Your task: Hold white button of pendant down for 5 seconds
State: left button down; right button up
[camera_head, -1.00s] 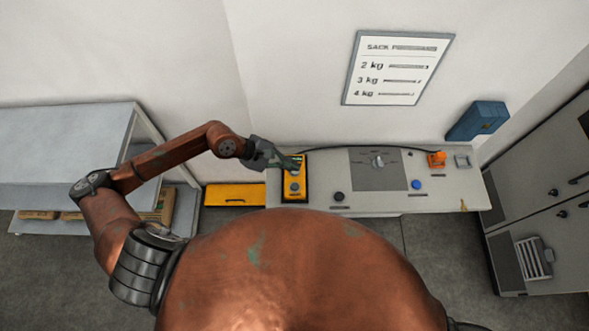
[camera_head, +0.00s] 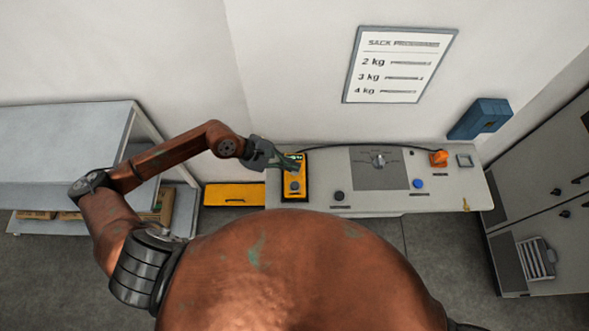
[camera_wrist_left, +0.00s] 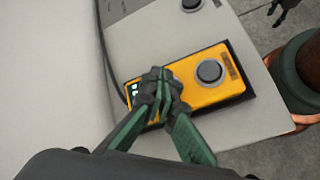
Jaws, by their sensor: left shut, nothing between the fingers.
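The yellow pendant (camera_head: 295,190) lies on the left end of the grey console, with a lit green display at its far end. It also shows in the left wrist view (camera_wrist_left: 200,95), with a dark round knob (camera_wrist_left: 210,72) on its near half. My left gripper (camera_head: 296,163) is shut and empty. In the left wrist view its fingertips (camera_wrist_left: 160,76) are over the pendant between the display and the knob. I see no white button; the fingertips may hide it. Whether they touch the pendant I cannot tell. A dark claw-like shape (camera_wrist_left: 283,10) may be my right gripper.
The console (camera_head: 440,200) also carries a dial panel (camera_head: 365,178), a blue button (camera_head: 418,184), a black knob (camera_head: 338,196) and an orange switch (camera_head: 438,158). A cable runs along its back edge. Shelving stands left, grey cabinets right. A sack-program sign hangs on the wall.

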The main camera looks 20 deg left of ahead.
pick_arm(q)
jog(key=shift+f+b, duration=0.4)
jog(key=shift+b, duration=0.15)
dwell(0.9)
dwell(4.7)
jog(key=shift+r, duration=0.85)
jog(key=shift+r+p, duration=0.9)
jog(key=shift+r, duration=1.6)
